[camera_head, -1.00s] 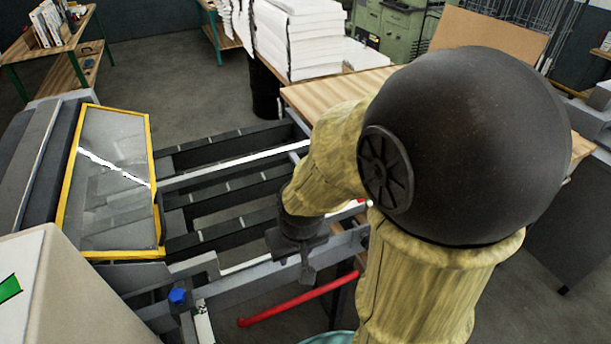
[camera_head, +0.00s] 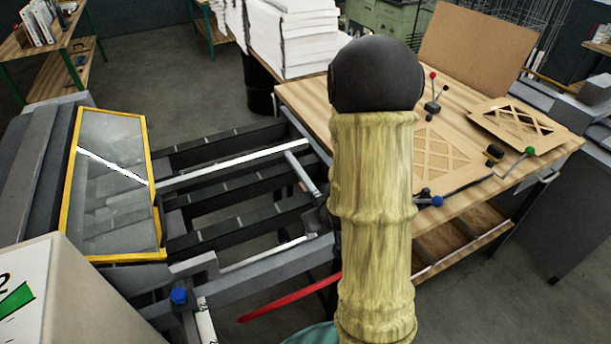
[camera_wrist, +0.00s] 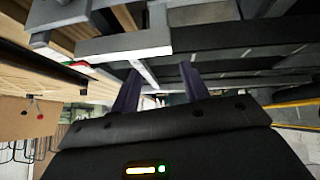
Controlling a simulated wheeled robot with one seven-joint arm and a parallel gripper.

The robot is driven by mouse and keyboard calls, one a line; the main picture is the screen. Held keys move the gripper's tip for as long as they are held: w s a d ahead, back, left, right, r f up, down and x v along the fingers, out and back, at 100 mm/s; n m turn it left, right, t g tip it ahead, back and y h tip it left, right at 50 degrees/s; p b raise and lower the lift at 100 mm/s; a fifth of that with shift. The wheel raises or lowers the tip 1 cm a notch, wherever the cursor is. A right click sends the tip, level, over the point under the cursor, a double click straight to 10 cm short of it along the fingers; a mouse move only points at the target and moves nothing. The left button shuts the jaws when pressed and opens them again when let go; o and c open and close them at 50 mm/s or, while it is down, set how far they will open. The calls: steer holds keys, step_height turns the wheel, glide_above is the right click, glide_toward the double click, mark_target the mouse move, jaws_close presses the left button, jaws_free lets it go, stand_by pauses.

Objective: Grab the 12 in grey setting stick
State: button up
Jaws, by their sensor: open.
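I cannot pick out a 12 in grey setting stick for certain in either view. My gripper (camera_wrist: 159,68) shows in the wrist view with its two dark fingers spread apart and nothing between them. Beyond the fingers are grey and black bars of a machine frame (camera_wrist: 120,45), and the view is tilted. In the head view my fingers are hidden behind my own sleeved arm. The arm hides part of the machine's right end and the near left part of the wooden table.
The machine's long dark rails (camera_head: 240,205) and yellow-framed panel (camera_head: 150,175) fill the left. A wooden table (camera_head: 305,95) at right holds lattice boards (camera_head: 520,120) and small levers with coloured knobs (camera_head: 433,105). A red bar (camera_head: 285,298) lies low in front. White paper stacks (camera_head: 295,35) stand behind.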

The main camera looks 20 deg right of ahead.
mark_target(318, 193)
steer(key=d+t+p, duration=0.1)
steer(key=d+t, duration=0.3)
steer(key=d+t+y+p, duration=0.1)
steer(key=shift+s+d+f+m+t+p, duration=0.2)
steer(key=shift+d+f+m+t+p, duration=0.1)
steer(key=shift+d+f+t, duration=0.1)
steer(key=b+x, duration=0.2)
steer(key=x, duration=1)
steer(key=shift+w+b, duration=0.1)
steer(key=shift+b, duration=0.2)
